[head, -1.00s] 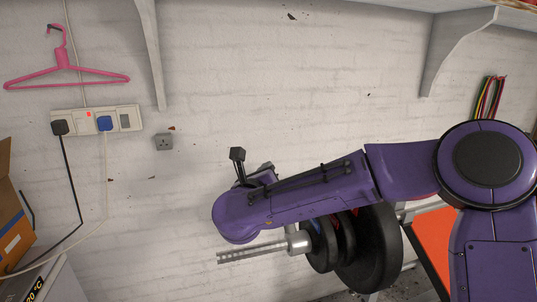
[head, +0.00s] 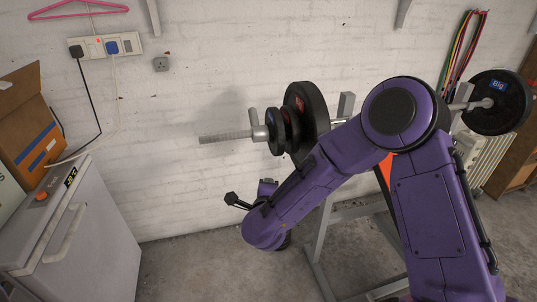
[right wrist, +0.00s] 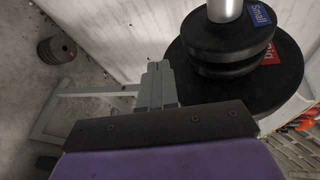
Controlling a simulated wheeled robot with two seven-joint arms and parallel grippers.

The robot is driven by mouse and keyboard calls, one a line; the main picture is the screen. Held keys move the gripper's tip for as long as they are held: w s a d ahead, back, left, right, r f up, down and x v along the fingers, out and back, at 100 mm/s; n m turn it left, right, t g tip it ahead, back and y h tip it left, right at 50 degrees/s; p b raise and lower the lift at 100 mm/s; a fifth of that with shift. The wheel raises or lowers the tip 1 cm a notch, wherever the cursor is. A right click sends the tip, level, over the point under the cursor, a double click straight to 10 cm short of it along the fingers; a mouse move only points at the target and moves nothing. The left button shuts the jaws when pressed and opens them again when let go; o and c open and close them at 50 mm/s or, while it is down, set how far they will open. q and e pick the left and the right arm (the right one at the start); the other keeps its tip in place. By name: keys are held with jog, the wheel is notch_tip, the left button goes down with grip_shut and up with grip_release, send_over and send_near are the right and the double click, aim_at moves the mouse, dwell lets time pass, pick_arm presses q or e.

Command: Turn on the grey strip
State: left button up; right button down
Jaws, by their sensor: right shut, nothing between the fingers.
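A pale wall socket plate (head: 105,44) is on the brick wall at upper left in the head view. I cannot make out a grey power strip in either view. My right gripper (right wrist: 158,82) shows in the right wrist view with its grey fingers together and empty. It is in front of a barbell's black plates and well away from the sockets. My left gripper is in neither view.
The barbell (head: 230,136) on a grey rack stands behind my right arm. A white freezer (head: 85,240) and a cardboard box (head: 30,120) are at the left. A pink hanger (head: 78,10) hangs above the socket plate. Bare floor (head: 190,270) lies between freezer and rack.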

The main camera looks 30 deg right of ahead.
jog(key=s+f+n+g+y, duration=0.35)
jog(key=s+f+n, duration=0.85)
jog(key=f, duration=0.8)
jog(key=s+d+f+n+g, duration=0.1)
jog(key=s+f+n+g, duration=0.2)
jog(key=s, duration=0.8)
jog(key=s+d+f+n+g, duration=0.2)
jog(key=s+f, duration=0.3)
jog(key=s, duration=0.6)
jog(key=shift+s+f+n+g+y, duration=0.3)
jog(key=shift+n+g+y, duration=0.2)
jog(key=shift+n, duration=0.2)
jog(key=shift+d, duration=0.15)
